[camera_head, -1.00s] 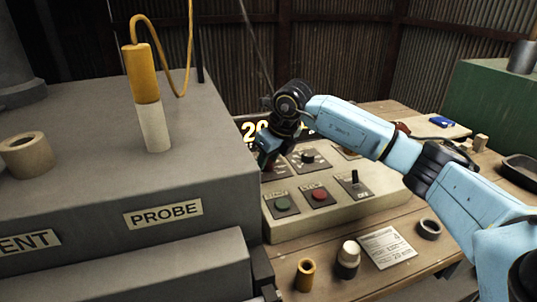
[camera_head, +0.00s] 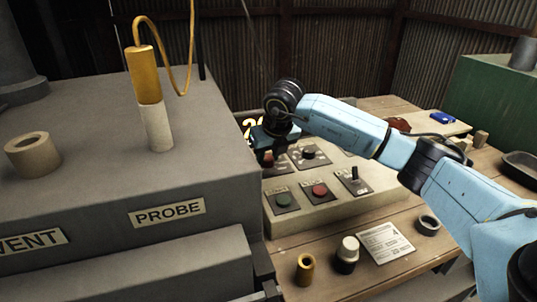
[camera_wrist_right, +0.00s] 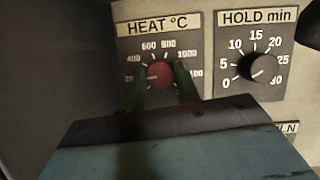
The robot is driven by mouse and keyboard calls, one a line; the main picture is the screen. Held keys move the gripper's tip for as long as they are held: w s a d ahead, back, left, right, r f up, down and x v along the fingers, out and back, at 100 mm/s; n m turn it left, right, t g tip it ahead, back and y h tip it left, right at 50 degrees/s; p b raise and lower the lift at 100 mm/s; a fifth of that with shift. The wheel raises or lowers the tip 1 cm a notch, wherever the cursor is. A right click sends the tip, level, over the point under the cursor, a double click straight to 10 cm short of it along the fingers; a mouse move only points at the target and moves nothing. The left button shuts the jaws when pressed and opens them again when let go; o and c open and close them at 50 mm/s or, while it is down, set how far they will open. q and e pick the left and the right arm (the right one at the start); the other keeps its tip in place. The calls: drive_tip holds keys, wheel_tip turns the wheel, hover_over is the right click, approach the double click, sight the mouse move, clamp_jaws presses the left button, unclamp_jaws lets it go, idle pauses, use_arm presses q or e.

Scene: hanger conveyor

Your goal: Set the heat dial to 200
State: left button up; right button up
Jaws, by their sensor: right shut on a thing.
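The heat dial (camera_wrist_right: 160,74) is a red knob under the HEAT °C label in the right wrist view. Its scale marks run around it, with the low figures on the left. I cannot tell its pointer's exact angle. My right gripper (camera_wrist_right: 161,88) has a green finger on each side of the knob and is shut on it. In the head view the right gripper (camera_head: 267,158) is at the back left of the control panel (camera_head: 335,208). My left gripper is not in view.
The HOLD min dial (camera_wrist_right: 258,67) is just right of the heat dial. A green button (camera_head: 282,200), a red button (camera_head: 319,190) and a black switch (camera_head: 354,174) are on the panel. A grey housing with a PROBE label (camera_head: 167,213) stands close on the left.

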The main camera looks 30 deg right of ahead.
drive_tip(key=o, duration=1)
drive_tip(key=shift+c, duration=0.2)
drive_tip(key=shift+r, duration=0.1)
drive_tip(key=shift+s+r, duration=0.1)
drive_tip(key=shift+r, duration=0.2)
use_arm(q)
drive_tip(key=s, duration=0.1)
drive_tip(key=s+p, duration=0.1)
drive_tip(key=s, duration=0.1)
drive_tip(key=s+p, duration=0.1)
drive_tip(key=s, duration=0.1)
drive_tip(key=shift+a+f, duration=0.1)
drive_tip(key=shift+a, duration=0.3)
use_arm(e)
drive_tip(key=v, duration=1.2)
drive_tip(key=shift+s+r, duration=0.2)
drive_tip(key=shift+r, duration=0.05)
